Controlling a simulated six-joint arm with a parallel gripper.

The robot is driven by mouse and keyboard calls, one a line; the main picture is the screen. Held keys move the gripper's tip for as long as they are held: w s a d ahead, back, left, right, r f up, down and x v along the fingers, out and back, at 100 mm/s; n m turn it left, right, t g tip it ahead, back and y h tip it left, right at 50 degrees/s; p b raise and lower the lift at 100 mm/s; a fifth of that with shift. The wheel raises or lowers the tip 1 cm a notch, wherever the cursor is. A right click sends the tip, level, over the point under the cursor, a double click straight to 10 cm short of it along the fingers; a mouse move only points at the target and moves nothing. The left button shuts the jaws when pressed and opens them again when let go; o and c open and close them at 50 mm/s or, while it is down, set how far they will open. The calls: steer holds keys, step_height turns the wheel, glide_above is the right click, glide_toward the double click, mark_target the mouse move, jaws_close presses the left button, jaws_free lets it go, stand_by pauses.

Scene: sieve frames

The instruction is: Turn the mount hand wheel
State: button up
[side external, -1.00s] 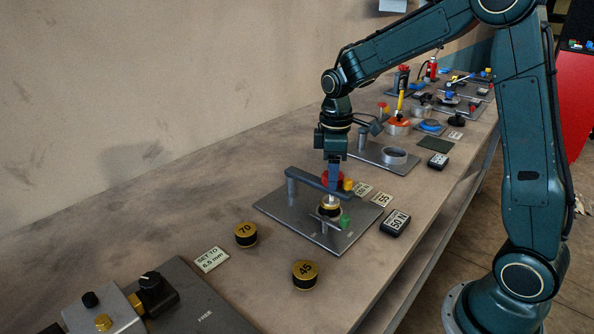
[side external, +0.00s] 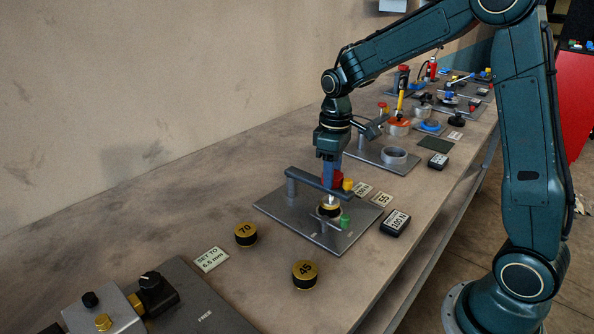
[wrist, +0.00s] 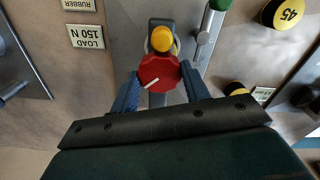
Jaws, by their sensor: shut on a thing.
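The red mount hand wheel (side external: 338,179) sits on the grey bar of the mount on a steel plate (side external: 290,222). My gripper (side external: 331,178) reaches down onto it from above. In the wrist view the wheel (wrist: 157,74) lies between my two blue fingers, which are shut on its sides, and a white pointer line shows on its face. A yellow knob (wrist: 161,40) stands beside it. A black-and-gold puck (side external: 329,210) sits under the bar. The black display (side external: 396,221) reads 100 N. In the wrist view a card (wrist: 87,37) reads LOAD 150 N.
Loose pucks marked 70 (side external: 245,234) and 45 (side external: 304,274) lie in front of the plate. A green knob (side external: 345,221) stands on the plate. A grey ring fixture (side external: 394,155) is behind.

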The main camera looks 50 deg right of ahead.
steer(key=m, duration=0.6)
steer(key=shift+w, duration=0.1)
steer(key=m, duration=0.6)
steer(key=shift+d+m, duration=0.15)
steer(key=shift+m, duration=0.25)
steer(key=o, duration=1)
steer(key=shift+r, duration=0.1)
step_height(320, 180, up, 14)
stand_by(0.4)
